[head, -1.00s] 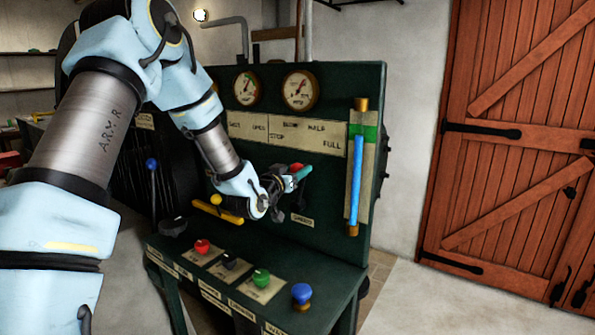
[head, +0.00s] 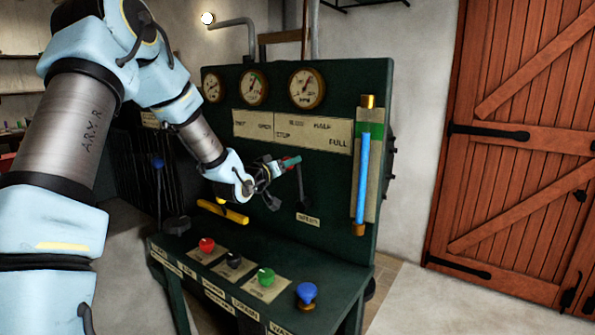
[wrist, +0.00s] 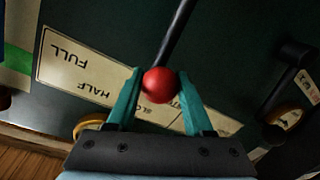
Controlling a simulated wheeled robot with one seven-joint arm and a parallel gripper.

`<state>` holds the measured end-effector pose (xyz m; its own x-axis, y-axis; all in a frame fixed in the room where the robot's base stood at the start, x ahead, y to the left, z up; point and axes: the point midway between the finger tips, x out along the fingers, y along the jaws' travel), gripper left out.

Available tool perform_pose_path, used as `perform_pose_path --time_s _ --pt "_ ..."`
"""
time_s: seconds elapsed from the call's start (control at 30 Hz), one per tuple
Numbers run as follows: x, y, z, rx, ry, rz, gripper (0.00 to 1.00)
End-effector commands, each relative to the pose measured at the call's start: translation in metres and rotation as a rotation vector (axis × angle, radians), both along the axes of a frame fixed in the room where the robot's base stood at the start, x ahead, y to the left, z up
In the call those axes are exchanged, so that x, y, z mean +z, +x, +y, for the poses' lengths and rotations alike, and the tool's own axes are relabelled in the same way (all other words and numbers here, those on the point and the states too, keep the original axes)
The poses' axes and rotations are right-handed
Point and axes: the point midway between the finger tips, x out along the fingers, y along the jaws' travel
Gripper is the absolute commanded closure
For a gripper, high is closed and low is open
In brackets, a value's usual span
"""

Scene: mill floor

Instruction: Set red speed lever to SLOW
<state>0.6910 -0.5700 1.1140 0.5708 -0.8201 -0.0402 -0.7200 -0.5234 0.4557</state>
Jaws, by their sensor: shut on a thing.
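The red speed lever's round red knob (wrist: 160,85) sits between my gripper's two teal fingers (wrist: 157,100) in the wrist view, with the fingers shut on it. Its dark rod (wrist: 178,30) runs up and slightly right there. In the head view my gripper (head: 291,161) is in front of the green panel, just below the scale plate (head: 318,133), and largely covers the knob. The rod (head: 300,187) shows below it, nearly upright. The plate reads STOP, SLOW, HALF and FULL. In the wrist view the knob overlaps the plate (wrist: 70,68) near the partly hidden SLOW marking.
A yellow handle (head: 225,211) is left of the lever. A blue-filled sight tube (head: 362,180) stands right. Red (head: 207,245), green (head: 266,277) and blue (head: 306,292) knobs stand on the console shelf below. A blue-topped lever (head: 158,164) is further left.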

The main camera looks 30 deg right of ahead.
Motion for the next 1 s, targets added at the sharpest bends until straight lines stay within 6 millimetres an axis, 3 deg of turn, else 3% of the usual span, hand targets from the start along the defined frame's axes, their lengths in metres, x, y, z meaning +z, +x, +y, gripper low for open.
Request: perform_pose_path --time_s 0.1,0.43,0.47,0.7,1.0 --pt "-0.0013 0.0088 0.0051 0.003 -0.027 0.048 1.00" --pt "-0.0010 0.0102 0.0056 0.002 -0.035 0.062 1.00" --pt "-0.0009 0.0102 0.0057 0.002 -0.035 0.061 0.47" --pt "-0.0014 0.0097 0.0055 0.001 -0.034 0.062 0.20" --pt "-0.0020 0.0086 0.0069 0.001 -0.033 0.062 0.19"
